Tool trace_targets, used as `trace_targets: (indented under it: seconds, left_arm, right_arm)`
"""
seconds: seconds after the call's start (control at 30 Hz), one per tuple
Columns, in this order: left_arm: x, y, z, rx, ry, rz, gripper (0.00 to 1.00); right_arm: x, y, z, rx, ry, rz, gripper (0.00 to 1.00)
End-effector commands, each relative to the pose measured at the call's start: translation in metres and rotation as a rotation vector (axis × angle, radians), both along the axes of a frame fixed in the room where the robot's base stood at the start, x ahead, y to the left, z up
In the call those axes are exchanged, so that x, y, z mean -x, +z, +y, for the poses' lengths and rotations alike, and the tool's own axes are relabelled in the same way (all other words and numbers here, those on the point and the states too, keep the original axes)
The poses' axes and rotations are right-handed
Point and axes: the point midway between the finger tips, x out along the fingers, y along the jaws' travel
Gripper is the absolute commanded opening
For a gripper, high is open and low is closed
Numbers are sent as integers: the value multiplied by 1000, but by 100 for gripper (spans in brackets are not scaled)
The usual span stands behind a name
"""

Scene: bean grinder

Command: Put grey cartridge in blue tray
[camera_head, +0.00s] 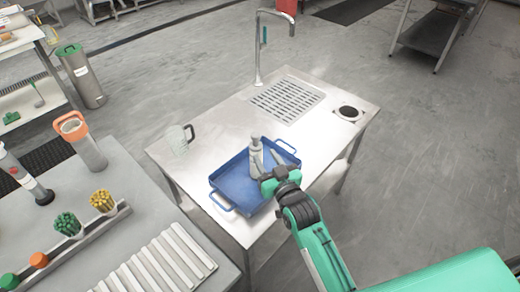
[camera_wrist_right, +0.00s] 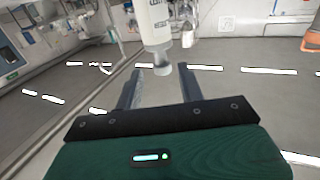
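A pale grey cylinder with a narrower lower end, probably the grey cartridge (camera_head: 257,150), stands upright at the blue tray (camera_head: 240,191), over or in its back part; I cannot tell whether it touches the floor. In the right wrist view the cartridge (camera_wrist_right: 156,22) shows print on its side, and its narrow end is near the fingertips. My right gripper (camera_head: 268,172) is over the tray, just in front of the cartridge. In the wrist view the gripper (camera_wrist_right: 160,80) has its fingers apart, with clear gaps beside the narrow end. My left gripper is not in view.
The tray lies on a steel table with a glass jug (camera_head: 179,139), a drain grate (camera_head: 287,100), a tall tap (camera_head: 258,50) and a round hole (camera_head: 348,112). A left bench holds an orange-topped container (camera_head: 82,138) and cups of sticks (camera_head: 103,201).

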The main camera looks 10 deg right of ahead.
Motion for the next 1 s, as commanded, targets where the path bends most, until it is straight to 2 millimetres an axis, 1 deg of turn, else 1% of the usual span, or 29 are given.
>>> trace_targets:
  seconds: [0.03,0.1,0.2,0.3,0.6,0.9,1.0]
  left_arm:
    - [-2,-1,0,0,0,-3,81]
    - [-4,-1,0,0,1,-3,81]
    - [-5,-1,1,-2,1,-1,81]
    - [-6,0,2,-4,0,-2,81]
    - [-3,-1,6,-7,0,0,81]
    - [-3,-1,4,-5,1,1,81]
    - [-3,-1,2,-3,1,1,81]
  right_arm:
    - [10,-1,-2,0,0,1,39]
    - [19,-1,-4,0,0,0,39]
    - [30,0,-6,0,0,0,39]
    - [36,0,-7,0,0,0,39]
    - [39,1,-8,0,0,-1,39]
    - [39,1,-8,0,0,0,39]
    - [42,-3,-8,4,0,22,39]
